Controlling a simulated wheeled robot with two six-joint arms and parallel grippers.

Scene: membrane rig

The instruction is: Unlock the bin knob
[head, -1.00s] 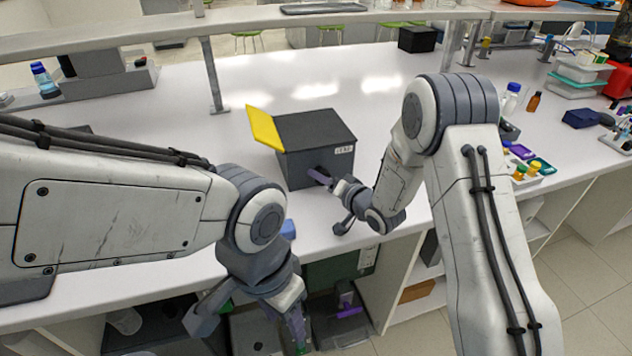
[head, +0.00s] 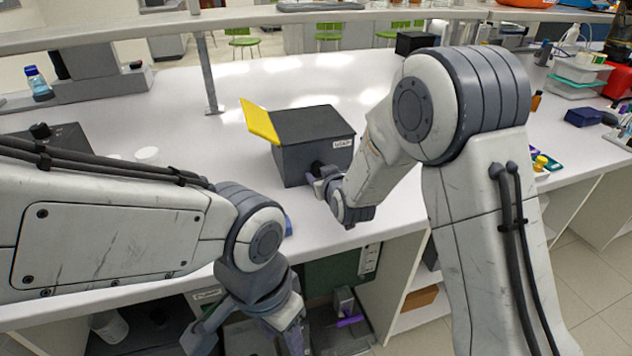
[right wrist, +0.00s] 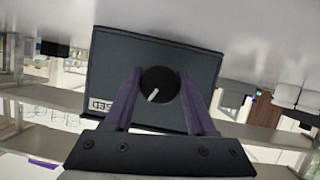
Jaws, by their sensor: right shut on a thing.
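The bin is a dark grey box (head: 300,161) on the white bench, with a yellow flap (head: 261,124) standing up at its left and a white label on its front. Its round black knob (right wrist: 159,86) shows in the right wrist view, with a white pointer line slanting to the lower left. My right gripper (right wrist: 157,90) is shut on the knob, one purple finger at each side; in the head view this gripper (head: 320,183) is at the box's front face. My left gripper (head: 262,338) hangs low in front of the bench, its fingertips not clear.
A black box (head: 415,42) and a blue box (head: 583,117) are farther back and right. Open shelves (head: 415,308) lie under the bench edge.

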